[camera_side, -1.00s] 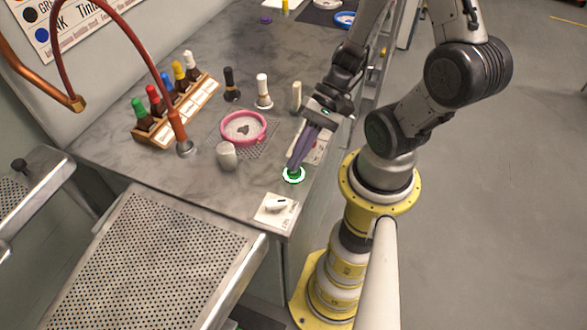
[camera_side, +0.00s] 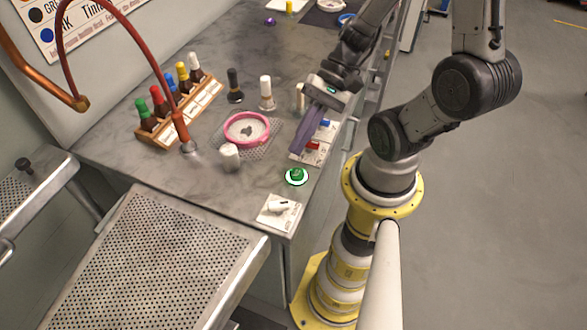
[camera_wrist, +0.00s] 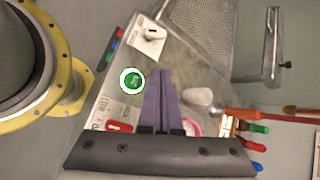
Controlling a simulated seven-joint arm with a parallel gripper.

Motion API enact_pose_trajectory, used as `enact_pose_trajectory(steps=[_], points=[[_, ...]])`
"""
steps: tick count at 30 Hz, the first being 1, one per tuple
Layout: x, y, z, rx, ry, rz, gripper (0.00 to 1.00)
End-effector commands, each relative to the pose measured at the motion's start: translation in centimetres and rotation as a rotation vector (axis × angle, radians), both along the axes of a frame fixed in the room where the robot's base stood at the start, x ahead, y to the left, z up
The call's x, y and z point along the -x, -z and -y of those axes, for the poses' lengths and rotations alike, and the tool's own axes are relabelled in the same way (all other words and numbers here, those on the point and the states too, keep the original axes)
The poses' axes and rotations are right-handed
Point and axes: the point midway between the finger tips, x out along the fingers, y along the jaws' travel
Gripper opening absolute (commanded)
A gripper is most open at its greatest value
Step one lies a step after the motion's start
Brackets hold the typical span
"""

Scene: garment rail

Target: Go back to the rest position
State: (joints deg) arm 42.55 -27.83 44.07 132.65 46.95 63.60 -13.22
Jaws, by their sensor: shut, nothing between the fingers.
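My gripper (camera_side: 298,149) has purple fingers, pressed together and empty. In the side view it hangs above the right part of the grey bench, up and slightly right of a green button on a white round base (camera_side: 296,176). The fingertips are clear of the button. In the wrist view the gripper (camera_wrist: 164,72) reaches in from the bottom, and the green button (camera_wrist: 131,81) lies just left of the fingertips.
A white panel with red and blue parts (camera_side: 318,146) is right beside the fingers. A white switch plate (camera_side: 279,212) lies at the bench's front corner. A pink-rimmed dish (camera_side: 247,129), a white cylinder (camera_side: 229,157) and a rack of dropper bottles (camera_side: 180,113) stand to the left.

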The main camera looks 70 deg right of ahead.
Motion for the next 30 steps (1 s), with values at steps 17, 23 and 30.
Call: enact_pose_trajectory(steps=[17,23,30], points=[[1.5,-5.4,-2.7,0.372,-0.553,0.277,0.00],[2.1,-9.6,-0.6,0.750,-0.816,0.514,0.00],[1.2,-12.6,3.0,1.033,-0.846,0.622,0.00]])
